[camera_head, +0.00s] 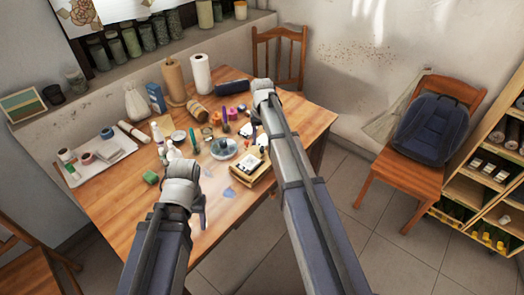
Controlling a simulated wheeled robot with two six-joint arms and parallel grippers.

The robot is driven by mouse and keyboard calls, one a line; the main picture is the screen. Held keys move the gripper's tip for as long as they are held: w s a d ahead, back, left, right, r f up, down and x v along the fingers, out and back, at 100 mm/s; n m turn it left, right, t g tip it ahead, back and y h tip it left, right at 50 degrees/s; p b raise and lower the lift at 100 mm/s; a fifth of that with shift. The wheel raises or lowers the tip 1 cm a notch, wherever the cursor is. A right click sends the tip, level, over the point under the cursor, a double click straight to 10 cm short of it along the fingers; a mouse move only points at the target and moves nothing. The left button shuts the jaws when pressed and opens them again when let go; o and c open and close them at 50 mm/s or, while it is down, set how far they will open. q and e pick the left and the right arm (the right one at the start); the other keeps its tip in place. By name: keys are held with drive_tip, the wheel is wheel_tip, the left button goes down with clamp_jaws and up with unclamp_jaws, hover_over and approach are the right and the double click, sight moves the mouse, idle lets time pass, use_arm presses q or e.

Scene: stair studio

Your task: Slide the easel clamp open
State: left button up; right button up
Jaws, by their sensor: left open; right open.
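I cannot make out an easel or its clamp in the head view. My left gripper (200,212) is over the near part of the wooden table, partly hidden by its own wrist. It is open, and I see nothing in it. My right gripper (256,114) is over the table's right side, near the small paint pots, and is mostly hidden behind its wrist. It is open, and I cannot see anything held in it.
The wooden table (108,205) holds a white tray (95,163), paper rolls (201,74), a small wooden box (248,173) and several bottles. A chair (407,173) with a dark backpack (431,130) and a shelf (490,178) stand right. Floor (375,235) between is clear.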

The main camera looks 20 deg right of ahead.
sight(262, 148)
use_arm(q)
wheel_tip(262, 148, down, 4)
drive_tip(key=b, duration=0.3)
drive_tip(key=shift+f, duration=0.15)
use_arm(e)
wheel_tip(262, 148, down, 4)
drive_tip(key=shift+f, duration=0.2)
drive_tip(key=shift+r, duration=0.1)
clamp_jaws()
idle(0.7)
